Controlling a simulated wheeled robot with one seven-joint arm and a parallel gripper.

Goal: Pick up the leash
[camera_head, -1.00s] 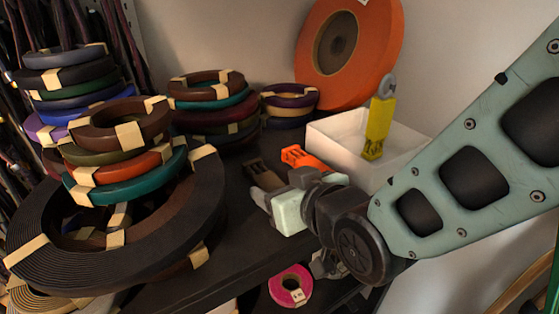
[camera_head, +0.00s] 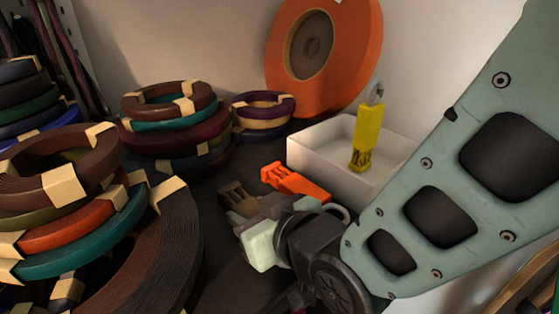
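I cannot tell for certain which thing is the leash. A yellow strap-like piece (camera_head: 367,137) with a metal ring at its top stands upright in the white bin (camera_head: 310,161). My gripper (camera_head: 250,222) is low in the middle, in front of the bin and apart from the yellow piece. It points away from me, and its wrist hides part of it, so its opening does not show clearly. An orange piece (camera_head: 295,183) and a brown piece (camera_head: 238,197) lie just beyond it; I cannot tell whether it touches them.
Taped cord coils stand in stacks at the left front (camera_head: 75,235) and the back (camera_head: 172,130), with a small purple-topped stack (camera_head: 264,108) beside the bin. A large orange disc (camera_head: 345,65) leans on the wall. Some dark shelf shows bare between coils and gripper.

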